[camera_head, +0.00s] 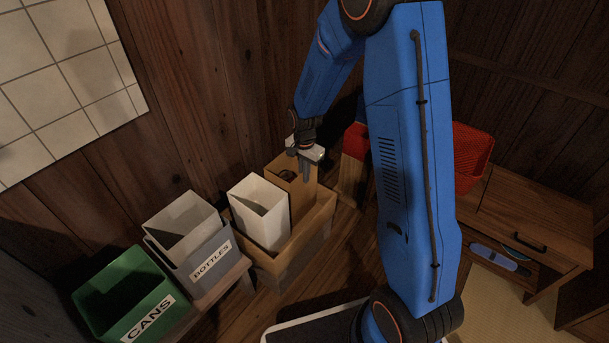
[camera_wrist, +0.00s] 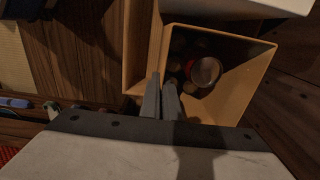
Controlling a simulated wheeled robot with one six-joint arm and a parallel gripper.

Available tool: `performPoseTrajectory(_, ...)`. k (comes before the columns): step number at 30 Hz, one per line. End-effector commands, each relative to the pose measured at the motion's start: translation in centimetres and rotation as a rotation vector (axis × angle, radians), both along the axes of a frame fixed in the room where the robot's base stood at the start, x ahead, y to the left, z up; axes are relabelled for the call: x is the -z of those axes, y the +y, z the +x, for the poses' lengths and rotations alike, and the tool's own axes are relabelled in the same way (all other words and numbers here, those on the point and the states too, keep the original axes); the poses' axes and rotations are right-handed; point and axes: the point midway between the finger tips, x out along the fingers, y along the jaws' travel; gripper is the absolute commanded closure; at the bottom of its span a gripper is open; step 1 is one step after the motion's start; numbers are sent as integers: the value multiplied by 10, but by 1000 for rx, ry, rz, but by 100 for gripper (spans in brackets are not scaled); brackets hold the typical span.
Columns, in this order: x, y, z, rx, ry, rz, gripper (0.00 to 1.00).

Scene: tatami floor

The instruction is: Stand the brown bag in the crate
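The brown bag (camera_head: 302,200) is upright and open-topped, inside the wooden crate (camera_head: 318,232) at its back right part, beside a white bag (camera_head: 268,222). Its base is hidden behind the crate wall and the white bag. In the wrist view the brown bag (camera_wrist: 240,70) holds several dark round things and a shiny can-like one. My gripper (camera_head: 306,170) is at the bag's right rim. The wrist view shows its two fingers (camera_wrist: 161,92) close together, with the bag's thin wall between them. The crate's rim (camera_wrist: 133,60) is beside the bag there.
A grey bin marked BOTTLES (camera_head: 205,268), holding a white bag (camera_head: 183,222), and a green bin marked CANS (camera_head: 125,300) stand to the left. A red basket (camera_head: 470,155) is on a wooden desk (camera_head: 530,215) at the right. Wooden walls stand close behind the crate.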

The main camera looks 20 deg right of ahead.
Motion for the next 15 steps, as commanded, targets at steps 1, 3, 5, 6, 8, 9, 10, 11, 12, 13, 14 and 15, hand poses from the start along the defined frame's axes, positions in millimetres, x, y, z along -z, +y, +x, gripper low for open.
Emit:
performPoseTrajectory(1, 1, 0, 0, 0, 0, 0, 100)
performPoseTrajectory(3, 2, 0, 0, 0, 0, 0, 95)
performPoseTrajectory(5, 2, 0, 0, 0, 0, 0, 81)
performPoseTrajectory(6, 2, 0, 0, 0, 0, 0, 79)
performPoseTrajectory(8, 2, 0, 0, 0, 0, 0, 79)
performPoseTrajectory(9, 2, 0, 0, 0, 0, 0, 79)
performPoseTrajectory(10, 2, 0, 0, 0, 0, 0, 79)
performPoseTrajectory(11, 2, 0, 0, 0, 0, 0, 79)
performPoseTrajectory(12, 2, 0, 0, 0, 0, 0, 79)
performPoseTrajectory(13, 2, 0, 0, 0, 0, 0, 79)
performPoseTrajectory(14, 2, 0, 0, 0, 0, 0, 79)
performPoseTrajectory(15, 1, 0, 0, 0, 0, 0, 79)
